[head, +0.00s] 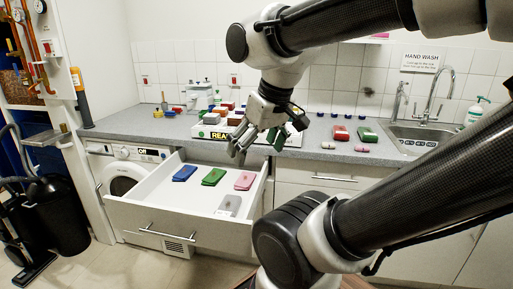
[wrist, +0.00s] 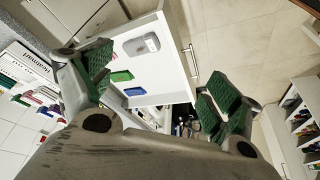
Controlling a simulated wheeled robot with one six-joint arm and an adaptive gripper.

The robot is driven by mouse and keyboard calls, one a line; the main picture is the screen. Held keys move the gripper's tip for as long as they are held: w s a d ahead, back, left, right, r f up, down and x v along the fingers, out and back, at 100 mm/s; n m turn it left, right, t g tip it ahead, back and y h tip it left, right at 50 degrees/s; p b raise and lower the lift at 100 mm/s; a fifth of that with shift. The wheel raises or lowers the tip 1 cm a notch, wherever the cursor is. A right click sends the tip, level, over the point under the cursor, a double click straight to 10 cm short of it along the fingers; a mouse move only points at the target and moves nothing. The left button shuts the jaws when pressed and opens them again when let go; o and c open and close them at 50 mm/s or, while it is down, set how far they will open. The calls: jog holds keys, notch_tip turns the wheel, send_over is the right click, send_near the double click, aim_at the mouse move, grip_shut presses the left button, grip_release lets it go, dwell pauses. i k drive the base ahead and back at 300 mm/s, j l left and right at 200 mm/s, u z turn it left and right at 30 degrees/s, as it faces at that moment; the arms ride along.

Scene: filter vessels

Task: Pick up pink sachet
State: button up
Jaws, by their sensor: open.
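The pink sachet (head: 244,181) lies flat in the open white drawer (head: 180,219), near its right side in the head view. A green sachet (head: 214,177) and a blue sachet (head: 185,173) lie to its left. My gripper (head: 256,150) is open and empty, above the drawer's back right part and higher than the pink sachet. In the wrist view, my gripper's green-padded fingers (wrist: 160,78) are spread wide. The drawer's green sachet (wrist: 121,76) and blue sachet (wrist: 135,92) show between them.
A grey-white object (head: 229,206) lies in the drawer near its front right; it also shows in the wrist view (wrist: 141,45). A labelled tray (head: 215,133) with several coloured items stands on the counter behind. Red (head: 341,133) and green (head: 367,134) items stand near the sink (head: 412,138).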

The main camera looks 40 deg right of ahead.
aim_at(358, 147)
jog(key=z, duration=1.9)
jog(key=i+l+u, duration=0.1)
jog(key=i, duration=0.35)
jog(key=i+l, duration=0.3)
jog(key=i, duration=0.2)
jog(key=u, duration=0.05)
